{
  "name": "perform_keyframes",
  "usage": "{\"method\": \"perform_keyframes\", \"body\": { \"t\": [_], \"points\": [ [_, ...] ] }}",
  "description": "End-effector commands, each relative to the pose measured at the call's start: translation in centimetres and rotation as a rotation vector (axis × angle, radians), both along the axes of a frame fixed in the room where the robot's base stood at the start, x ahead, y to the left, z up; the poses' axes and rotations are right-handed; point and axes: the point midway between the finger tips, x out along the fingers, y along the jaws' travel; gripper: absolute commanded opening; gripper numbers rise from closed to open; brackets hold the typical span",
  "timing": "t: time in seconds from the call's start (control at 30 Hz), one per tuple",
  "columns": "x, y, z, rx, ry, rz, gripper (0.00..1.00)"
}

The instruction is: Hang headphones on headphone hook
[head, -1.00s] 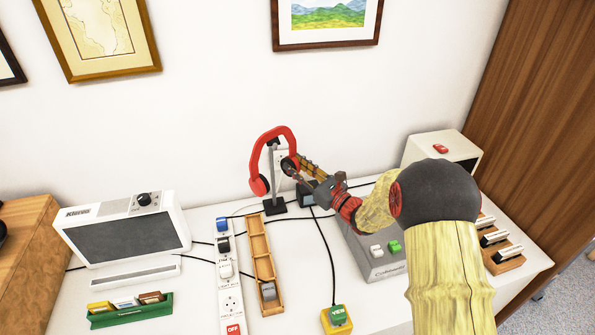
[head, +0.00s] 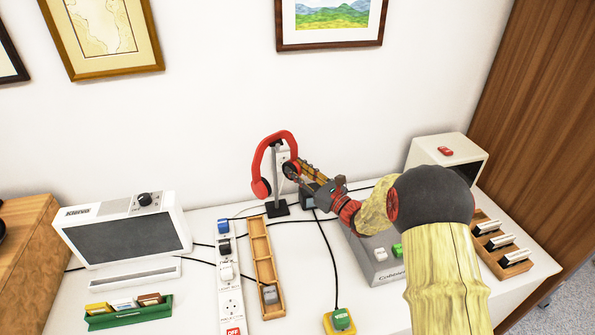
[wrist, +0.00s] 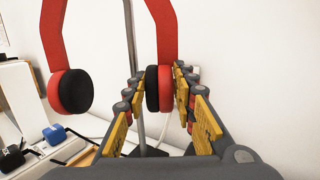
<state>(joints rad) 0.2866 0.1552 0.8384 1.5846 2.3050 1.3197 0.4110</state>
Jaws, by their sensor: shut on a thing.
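The red headphones (head: 260,160) with black ear pads are upright at the dark headphone stand (head: 278,185), near the wall. The band arches over the top of the stand's post, but I cannot tell whether it rests on the hook. My gripper (head: 291,170) reaches in from the right and is shut on the right ear cup. In the wrist view the right cup (wrist: 164,88) sits between my gripper's fingers (wrist: 158,95), and the left cup (wrist: 70,91) hangs free. The stand's post (wrist: 134,60) shows between the two cups.
A white radio-like box (head: 125,235) stands at the left. A power strip (head: 228,270) and a wooden tray (head: 266,265) lie in front of the stand. A grey box with buttons (head: 375,258) sits under my arm. Cables cross the table.

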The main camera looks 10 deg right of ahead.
Motion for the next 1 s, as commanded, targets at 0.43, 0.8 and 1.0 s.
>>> {"method": "perform_keyframes", "body": {
  "t": [0.43,0.8,1.0],
  "points": [
    [0.00,0.00,0.09,0.001,-0.001,0.000,0.28],
    [0.00,0.00,0.04,0.000,0.000,0.000,0.48],
    [-0.01,0.01,0.02,0.000,0.000,0.000,0.48]
  ]
}}
